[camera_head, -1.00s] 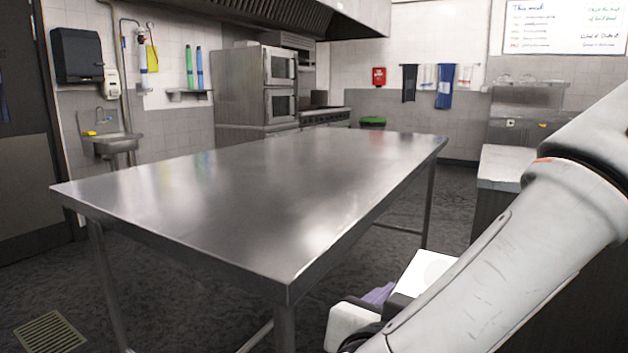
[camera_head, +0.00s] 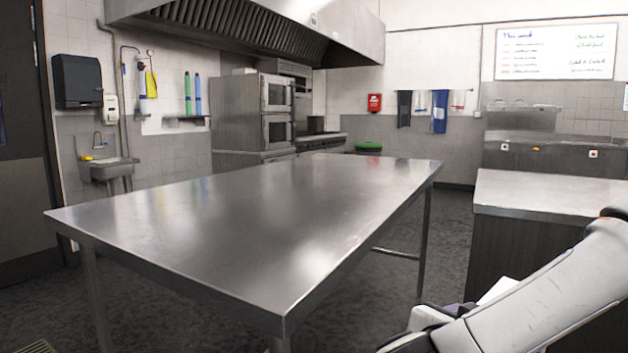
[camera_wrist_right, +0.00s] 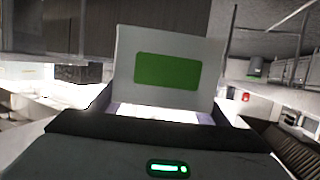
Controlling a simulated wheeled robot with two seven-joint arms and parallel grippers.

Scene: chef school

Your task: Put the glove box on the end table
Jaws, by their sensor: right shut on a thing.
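The glove box (camera_wrist_right: 125,72), white with a green panel, fills the upper middle of the right wrist view. My right gripper (camera_wrist_right: 165,112) is shut on its near end. In the head view a small white part of the box (camera_head: 496,290) shows behind my right forearm, low at the right. My right gripper (camera_head: 440,318) is mostly hidden there. A long steel table (camera_head: 240,220) with a bare top stands in the middle, left of the gripper. I cannot tell whether this is the end table. My left gripper is not in view.
A dark-sided counter with a steel top (camera_head: 545,195) stands at the right, close to my right arm. An open floor strip (camera_head: 445,240) lies between it and the steel table. Ovens (camera_head: 262,110) and a green-lidded bin (camera_head: 368,148) are at the back.

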